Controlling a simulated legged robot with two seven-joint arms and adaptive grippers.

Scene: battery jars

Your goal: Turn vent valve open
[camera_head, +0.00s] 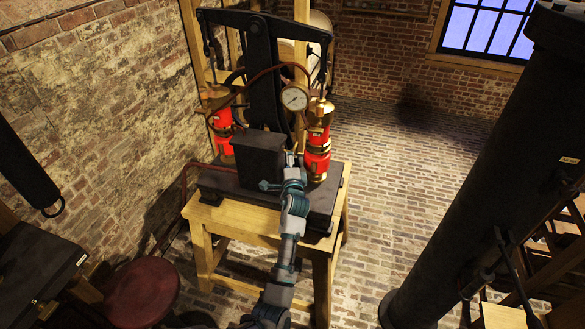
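The vent valve cannot be picked out for certain. A two-cylinder pump stands on a wooden table (236,220), with a left red cylinder (222,125), a right red cylinder (317,145) and a round white gauge (295,97) between them. A dark box (259,157) sits on the pump's black base. My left arm reaches up from the bottom to this base. My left gripper (291,163) is at the box's right side, below the gauge and left of the right cylinder. Its fingers are too small to read, and contact is unclear. My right gripper is out of view.
A black beam (263,60) rises behind the box. A large dark column (475,170) stands at the right. A red round stool (140,294) and a dark-topped table (35,270) are at the lower left. Brick floor (400,170) is clear right of the pump.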

